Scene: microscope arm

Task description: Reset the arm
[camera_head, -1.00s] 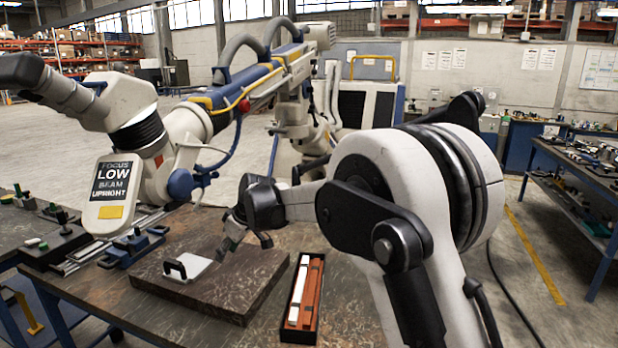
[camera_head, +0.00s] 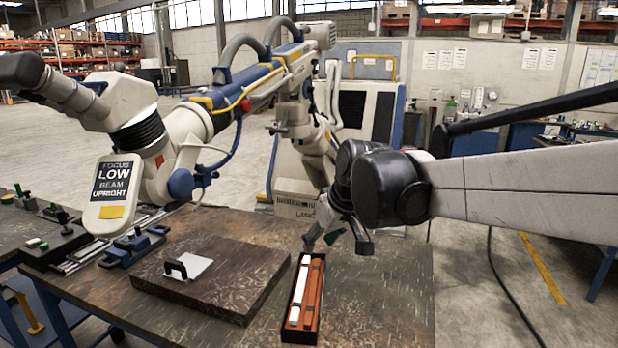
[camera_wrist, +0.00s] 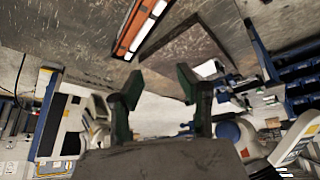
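The microscope arm (camera_head: 225,85) is a big white and blue jointed unit on the left in the head view. A black eyepiece tube points left at its upper end. Its hanging head carries a sign (camera_head: 112,183) reading "FOCUS LOW BEAM UPRIGHT" with a yellow patch below. My gripper (camera_head: 338,240) is above the workbench near the far end of the black tray, apart from the microscope arm. In the wrist view my gripper (camera_wrist: 158,85) shows two green-tipped fingers spread apart with nothing between them.
A dark stone slab (camera_head: 240,275) lies on the bench with a white plate with a black handle (camera_head: 187,267) on it. A narrow black tray (camera_head: 312,335) holds white and orange bars. The bench right of the tray is clear. A blue side table stands far right.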

